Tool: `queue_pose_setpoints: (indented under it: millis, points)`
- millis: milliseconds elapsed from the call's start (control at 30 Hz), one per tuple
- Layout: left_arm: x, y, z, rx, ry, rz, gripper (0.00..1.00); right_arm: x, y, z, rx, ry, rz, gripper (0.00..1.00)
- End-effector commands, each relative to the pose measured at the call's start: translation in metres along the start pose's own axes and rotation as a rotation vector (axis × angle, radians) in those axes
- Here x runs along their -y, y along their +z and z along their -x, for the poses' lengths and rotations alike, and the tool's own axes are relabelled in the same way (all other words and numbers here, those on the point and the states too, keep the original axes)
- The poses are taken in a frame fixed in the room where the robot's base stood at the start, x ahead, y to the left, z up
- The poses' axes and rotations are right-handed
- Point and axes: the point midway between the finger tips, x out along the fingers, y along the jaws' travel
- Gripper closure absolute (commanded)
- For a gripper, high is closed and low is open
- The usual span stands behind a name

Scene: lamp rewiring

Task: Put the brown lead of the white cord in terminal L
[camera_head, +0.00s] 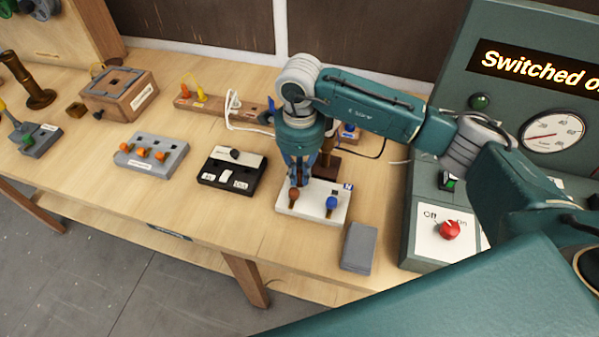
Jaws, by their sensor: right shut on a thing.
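My right gripper (300,180) points down at the left half of a white terminal block (314,209). It is shut, and its fingertips hide most of what they hold, apparently the brown lead. The white cord (233,126) loops from the wooden rack toward the gripper and passes behind it. The block has a brown knob (294,194) at left, right by the fingertips, and a blue knob (332,203) at right below an "N" label. The label at the brown side is hidden. I cannot tell whether the lead's end is inside the terminal. My left gripper is not in view.
A black switch box (232,184) and a grey block with orange knobs (152,162) stand left. A grey slab (359,246) lies front right. A green test panel (425,259) with a red knob (450,230) and a lit "Switched o…" sign (540,70) stands right.

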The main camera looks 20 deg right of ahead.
Motion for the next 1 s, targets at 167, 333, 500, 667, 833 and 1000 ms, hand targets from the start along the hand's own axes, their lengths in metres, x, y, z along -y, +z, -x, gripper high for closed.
queue_pose_setpoints:
  millis: [167,333,500,667,833,1000]
  points:
    - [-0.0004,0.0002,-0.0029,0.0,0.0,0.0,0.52,0.0001,-0.0001,-0.0026,0.0,0.0,0.0,1.0]
    - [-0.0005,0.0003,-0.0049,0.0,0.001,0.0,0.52,0.0001,-0.0002,-0.0046,0.0,0.0,0.0,1.0]
    - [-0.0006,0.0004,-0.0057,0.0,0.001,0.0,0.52,0.0001,-0.0004,-0.0054,-0.001,0.0,-0.001,1.0]
    - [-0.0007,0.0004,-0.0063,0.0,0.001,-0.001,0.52,0.0003,-0.0006,-0.005,-0.001,0.0,-0.001,1.0]
    - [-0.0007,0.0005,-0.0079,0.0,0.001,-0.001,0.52,0.0007,-0.0008,-0.003,-0.001,-0.001,-0.001,1.0]
    - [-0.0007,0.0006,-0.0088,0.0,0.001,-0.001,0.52,0.0006,-0.0006,-0.001,-0.001,-0.001,-0.001,1.0]
